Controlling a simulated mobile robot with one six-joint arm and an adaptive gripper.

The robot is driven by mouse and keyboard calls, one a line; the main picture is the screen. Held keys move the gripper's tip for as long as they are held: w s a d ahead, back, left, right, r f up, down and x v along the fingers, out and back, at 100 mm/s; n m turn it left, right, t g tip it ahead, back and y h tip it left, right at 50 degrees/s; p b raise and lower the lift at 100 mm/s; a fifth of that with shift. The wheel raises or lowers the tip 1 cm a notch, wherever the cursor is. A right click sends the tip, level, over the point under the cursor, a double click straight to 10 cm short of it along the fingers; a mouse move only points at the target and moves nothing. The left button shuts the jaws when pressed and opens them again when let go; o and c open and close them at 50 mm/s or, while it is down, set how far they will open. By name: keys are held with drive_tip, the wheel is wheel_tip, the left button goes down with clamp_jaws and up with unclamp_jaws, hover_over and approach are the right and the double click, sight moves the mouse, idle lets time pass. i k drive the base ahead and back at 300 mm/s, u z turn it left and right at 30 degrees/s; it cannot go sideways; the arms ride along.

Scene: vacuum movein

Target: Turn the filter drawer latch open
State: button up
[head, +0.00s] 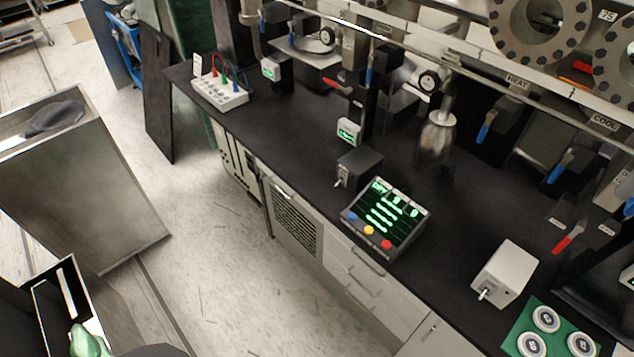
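I cannot tell for sure which part is the filter drawer latch. Under the black bench is a cabinet with a dark louvred grille (296,226), and a small light fitting shows above its slats. To its right is a stack of pale drawers (362,276) with bar handles, all closed. On the bench, a small dark box (358,168) and a light grey box (506,271) each carry a small metal lever or switch on the front. My gripper is not in view.
The black bench top (300,130) holds a control panel with green readouts (386,215), a steel vessel (437,137) and a green board with round pieces (550,335). Pipes and coloured valve handles line the back. A grey metal cabinet (80,180) stands left; the floor (215,240) between is clear.

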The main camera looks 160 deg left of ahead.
sight(259, 176)
drive_tip(key=u, duration=0.3)
drive_tip(key=i, duration=0.25)
drive_tip(key=u, duration=4.6)
